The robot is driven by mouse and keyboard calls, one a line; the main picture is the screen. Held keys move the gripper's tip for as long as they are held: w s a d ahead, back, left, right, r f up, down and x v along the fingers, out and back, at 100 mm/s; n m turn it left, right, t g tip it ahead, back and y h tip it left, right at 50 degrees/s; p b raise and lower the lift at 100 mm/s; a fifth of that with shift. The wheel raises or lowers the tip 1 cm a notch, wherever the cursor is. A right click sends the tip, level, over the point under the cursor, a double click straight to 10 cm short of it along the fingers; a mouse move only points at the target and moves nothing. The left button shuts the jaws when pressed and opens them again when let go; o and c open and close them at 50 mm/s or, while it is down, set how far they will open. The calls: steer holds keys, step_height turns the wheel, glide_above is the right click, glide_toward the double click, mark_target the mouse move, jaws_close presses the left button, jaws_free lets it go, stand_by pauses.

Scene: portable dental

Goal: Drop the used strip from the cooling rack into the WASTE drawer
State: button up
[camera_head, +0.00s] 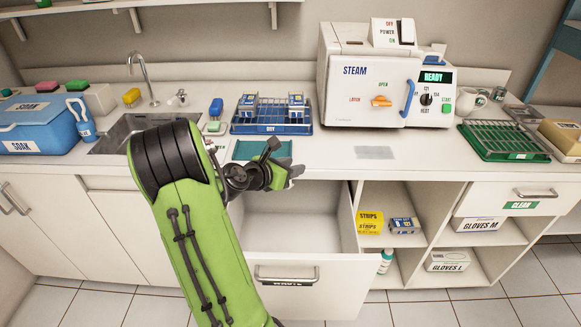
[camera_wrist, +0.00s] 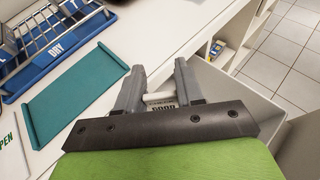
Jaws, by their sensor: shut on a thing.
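My gripper (camera_head: 290,174) hangs above the open WASTE drawer (camera_head: 315,298). In the wrist view its two fingers (camera_wrist: 160,92) stand a little apart, shut on a small white piece with dark print, which I take to be the used strip (camera_wrist: 160,98). Most of it is hidden by the fingers and the gripper body. The drawer is pulled out under the counter, and its visible inside looks empty. Its side wall also shows in the wrist view (camera_wrist: 232,85). A green wire cooling rack (camera_head: 505,157) stands on the right of the counter.
A blue DRY tray (camera_head: 271,129) with wrapped packs stands behind a teal tray (camera_head: 250,151). The STEAM unit (camera_head: 360,135) reads READY. An open shelf (camera_head: 405,240) with STRIPS and glove boxes lies right of the drawer. A sink (camera_head: 115,135) and blue SOAK box (camera_head: 35,130) are left.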

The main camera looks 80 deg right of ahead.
steer(key=o, duration=1.1)
steer(key=shift+r, duration=0.1)
steer(key=p+v, duration=0.4)
steer(key=v, duration=1.1)
steer(key=shift+w+a+r, duration=0.1)
steer(key=shift+w+a, duration=0.1)
steer(key=shift+a, duration=0.05)
